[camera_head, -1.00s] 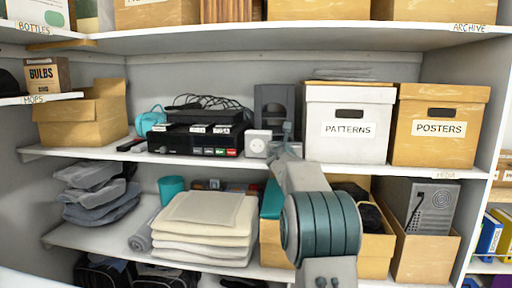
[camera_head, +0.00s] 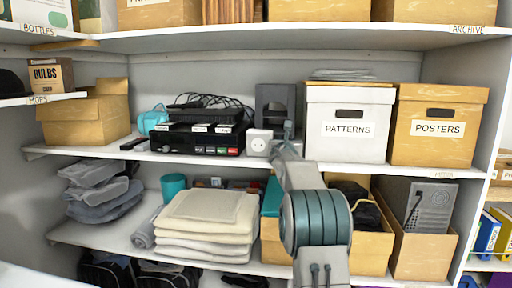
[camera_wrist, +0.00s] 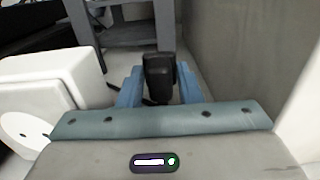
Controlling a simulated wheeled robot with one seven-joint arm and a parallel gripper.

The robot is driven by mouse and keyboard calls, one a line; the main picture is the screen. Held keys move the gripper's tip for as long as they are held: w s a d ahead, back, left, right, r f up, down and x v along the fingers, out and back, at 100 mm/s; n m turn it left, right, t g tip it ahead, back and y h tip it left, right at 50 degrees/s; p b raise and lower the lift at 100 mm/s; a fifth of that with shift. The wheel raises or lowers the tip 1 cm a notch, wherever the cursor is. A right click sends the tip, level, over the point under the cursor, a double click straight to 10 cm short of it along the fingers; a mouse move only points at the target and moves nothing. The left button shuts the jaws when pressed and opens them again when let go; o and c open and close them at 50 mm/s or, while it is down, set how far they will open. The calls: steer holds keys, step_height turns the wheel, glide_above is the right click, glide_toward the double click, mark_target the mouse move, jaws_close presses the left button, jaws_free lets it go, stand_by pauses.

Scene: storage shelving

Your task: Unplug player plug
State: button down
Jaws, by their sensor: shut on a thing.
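In the wrist view my gripper (camera_wrist: 160,88) has its two blue fingers shut on a black plug (camera_wrist: 158,72), which sits upright between them. The white socket box (camera_wrist: 48,85) is to the left in that view, apart from the plug, and its round face shows bare holes. In the head view the socket box (camera_head: 259,142) stands on the middle shelf, right of the black player (camera_head: 190,140). My gripper (camera_head: 288,131) is just right of it, in front of the gap beside the box marked Patterns. The plug is too small to make out there.
The Patterns box (camera_head: 347,143) stands close on the right, with the Posters box (camera_head: 432,140) beyond it. A dark grey stand (camera_head: 275,103) is behind the socket box. Loose cables (camera_head: 210,105) lie on the player. Folded cloths (camera_head: 205,225) are on the shelf below.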

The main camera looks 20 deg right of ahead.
steer(key=shift+s+d+r, duration=0.1)
steer(key=shift+d+r, duration=0.05)
steer(key=shift+r, duration=0.35)
steer(key=c, duration=0.9)
jaws_free()
steer(key=shift+c, duration=0.2)
steer(key=shift+s+f+b, duration=0.25)
steer(key=shift+f+b, duration=0.2)
steer(key=shift+b, duration=0.15)
steer(key=b+v, duration=0.3)
steer(key=v, duration=1)
steer(key=shift+a, duration=0.35)
steer(key=s+a+f+m+g+p, duration=0.1)
steer(key=s+a+m+g+p, duration=0.3)
steer(key=s+m, duration=0.45)
steer(key=s+a+f+m+g+p, duration=0.1)
steer(key=s+a+m+g+p, duration=0.15)
steer(key=s+m+p, duration=0.45)
steer(key=s+a+f+m+g+y+p, duration=0.3)
steer(key=s+a+m, duration=0.4)
steer(key=s, duration=0.4)
steer(key=s+a+f+m+g+y+p, duration=0.3)
steer(key=s+a+f+m+y, duration=0.2)
steer(key=s+a, duration=0.4)
steer(key=s+m+y, duration=0.1)
steer(key=m, duration=0.1)
steer(key=shift+s+f+m, duration=0.3)
steer(key=shift+s+m, duration=0.05)
